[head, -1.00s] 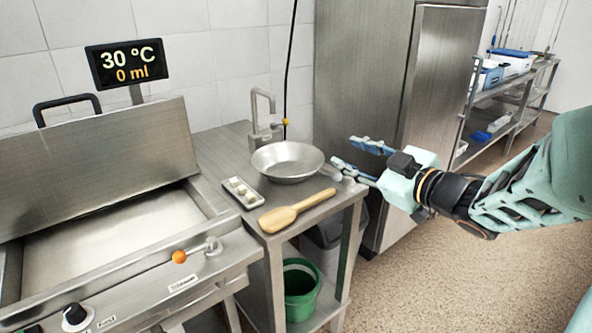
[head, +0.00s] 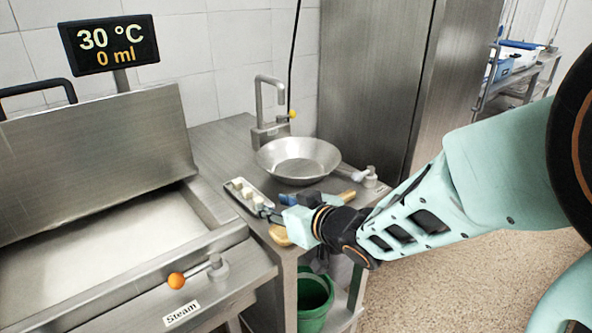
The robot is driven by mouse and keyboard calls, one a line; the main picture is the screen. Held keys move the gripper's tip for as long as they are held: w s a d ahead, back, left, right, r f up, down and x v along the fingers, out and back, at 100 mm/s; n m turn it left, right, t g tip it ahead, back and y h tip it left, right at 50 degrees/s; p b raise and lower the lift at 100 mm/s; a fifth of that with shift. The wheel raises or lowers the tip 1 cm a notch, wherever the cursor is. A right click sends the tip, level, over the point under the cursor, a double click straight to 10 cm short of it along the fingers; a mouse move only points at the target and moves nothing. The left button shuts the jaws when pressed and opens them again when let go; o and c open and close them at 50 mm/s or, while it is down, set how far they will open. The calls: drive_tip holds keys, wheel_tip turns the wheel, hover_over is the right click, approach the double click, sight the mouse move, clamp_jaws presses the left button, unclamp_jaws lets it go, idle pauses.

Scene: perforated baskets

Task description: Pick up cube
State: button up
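Small pale cubes (head: 247,193) sit in a row in a narrow metal tray (head: 236,198) on the steel counter, left of the round bowl. My gripper (head: 267,203) is just above the counter at the right, near end of the tray. Its two fingers look spread apart, with the blue-padded one on the bowl side. No cube is visibly held between them. The gripper partly hides the near end of the tray, and I cannot tell whether a finger touches a cube.
A metal bowl (head: 298,158) stands behind my gripper, with a tap (head: 270,110) behind it. A wooden paddle (head: 279,236) lies under the gripper, mostly hidden. A steel cooker (head: 95,235) stands at left, and a green bucket (head: 313,300) below the counter.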

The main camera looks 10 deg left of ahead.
sight(260, 201)
drive_tip(key=shift+a+b+x, duration=0.25)
drive_tip(key=shift+b+x, duration=0.8)
drive_tip(key=shift+x, duration=2.05)
drive_tip(key=shift+s+r, duration=0.1)
drive_tip(key=shift+s, duration=0.1)
drive_tip(key=shift+c, duration=0.4)
